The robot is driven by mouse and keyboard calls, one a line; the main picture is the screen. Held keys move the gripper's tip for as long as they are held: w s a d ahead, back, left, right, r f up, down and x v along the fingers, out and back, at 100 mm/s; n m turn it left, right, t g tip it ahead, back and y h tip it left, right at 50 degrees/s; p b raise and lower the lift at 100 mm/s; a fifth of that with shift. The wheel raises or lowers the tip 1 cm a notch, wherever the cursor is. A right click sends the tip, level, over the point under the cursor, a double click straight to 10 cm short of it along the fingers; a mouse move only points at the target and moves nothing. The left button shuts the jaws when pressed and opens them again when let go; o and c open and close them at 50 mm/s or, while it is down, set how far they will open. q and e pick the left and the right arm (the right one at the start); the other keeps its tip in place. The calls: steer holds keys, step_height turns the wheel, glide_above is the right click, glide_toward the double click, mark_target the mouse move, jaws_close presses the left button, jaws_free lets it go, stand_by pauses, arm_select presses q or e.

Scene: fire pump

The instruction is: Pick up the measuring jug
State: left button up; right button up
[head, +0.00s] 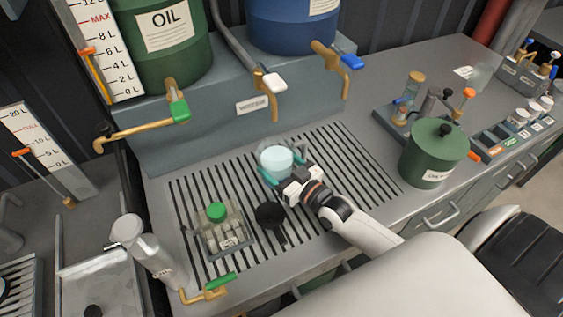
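A clear measuring jug (276,159), pale blue-teal inside, is on or just above the slotted drain grate (345,165), near its middle. My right gripper (281,168) reaches in from the lower right. Its teal fingers are spread, one on each side of the jug. I cannot tell whether they press on its wall or whether it is lifted. The gripper's body hides part of the jug's near side. My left gripper is not in view.
A black funnel-like piece (270,214) and a clear container with a green cap (217,212) are left of my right gripper. A green canister (432,155) stands to the right. Brass taps (270,90) hang over the bench's back. The grate's right part is clear.

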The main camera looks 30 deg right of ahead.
steer(key=shift+w+r, duration=0.1)
steer(key=shift+r, duration=0.05)
steer(key=shift+c, duration=0.9)
